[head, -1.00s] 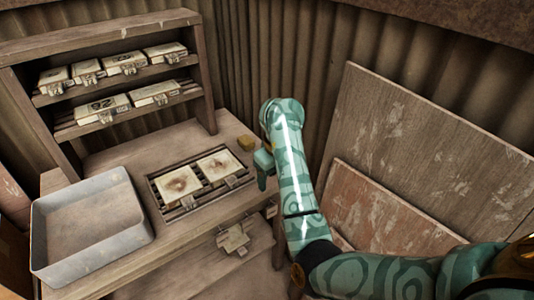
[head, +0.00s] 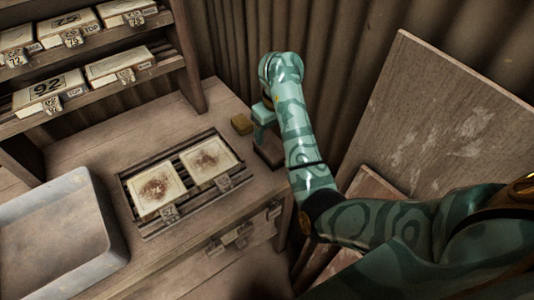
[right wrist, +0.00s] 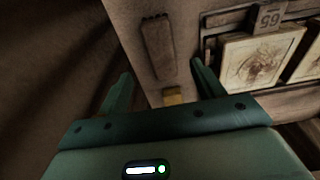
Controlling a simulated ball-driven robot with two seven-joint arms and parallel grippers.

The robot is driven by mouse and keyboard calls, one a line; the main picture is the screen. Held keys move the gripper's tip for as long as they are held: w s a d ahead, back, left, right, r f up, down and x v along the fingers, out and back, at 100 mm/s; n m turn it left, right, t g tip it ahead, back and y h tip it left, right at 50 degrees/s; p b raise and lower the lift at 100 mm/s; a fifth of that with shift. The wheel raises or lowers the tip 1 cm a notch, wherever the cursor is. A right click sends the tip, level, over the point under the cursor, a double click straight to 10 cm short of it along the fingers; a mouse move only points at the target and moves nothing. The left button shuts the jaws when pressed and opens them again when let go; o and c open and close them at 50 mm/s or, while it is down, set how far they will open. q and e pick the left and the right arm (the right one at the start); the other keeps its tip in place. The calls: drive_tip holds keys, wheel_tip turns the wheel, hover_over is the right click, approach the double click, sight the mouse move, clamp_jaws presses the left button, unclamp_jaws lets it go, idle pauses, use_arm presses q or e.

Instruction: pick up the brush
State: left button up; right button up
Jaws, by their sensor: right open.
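The brush (right wrist: 158,48) is a dark brown narrow block lying on the bench in the right wrist view, ahead of and between my open right fingers. A brown block that looks like the brush (head: 268,153) shows in the head view at the bench's right end, just below my right gripper (head: 263,112) and partly hidden by my arm. My right gripper (right wrist: 162,82) is open with nothing between its fingertips. My left gripper is not in view.
A slatted rack (head: 140,222) holds two stained tiles. A grey tray (head: 118,243) stands at left, shelves (head: 150,78) behind. Boards (head: 430,130) lean at right.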

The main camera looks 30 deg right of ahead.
sight(269, 148)
drive_tip(key=f, duration=0.1)
drive_tip(key=f+b, duration=0.1)
drive_tip(key=f, duration=0.2)
drive_tip(key=shift+w+f, duration=0.1)
drive_tip(key=shift+w, duration=0.25)
drive_tip(key=shift+f+b, duration=0.35)
drive_tip(key=shift+f, duration=0.1)
drive_tip(key=f, duration=0.1)
drive_tip(key=f+b, duration=0.2)
drive_tip(key=f, duration=0.1)
drive_tip(key=shift+w+a, duration=0.2)
drive_tip(key=shift+w, duration=0.1)
drive_tip(key=shift+w+f+b, duration=0.15)
drive_tip(key=shift+f+b, duration=0.15)
drive_tip(key=shift+f, duration=0.1)
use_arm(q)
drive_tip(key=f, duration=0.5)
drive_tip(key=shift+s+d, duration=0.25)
use_arm(e)
drive_tip(key=shift+r, duration=0.1)
drive_tip(key=c, duration=1.1)
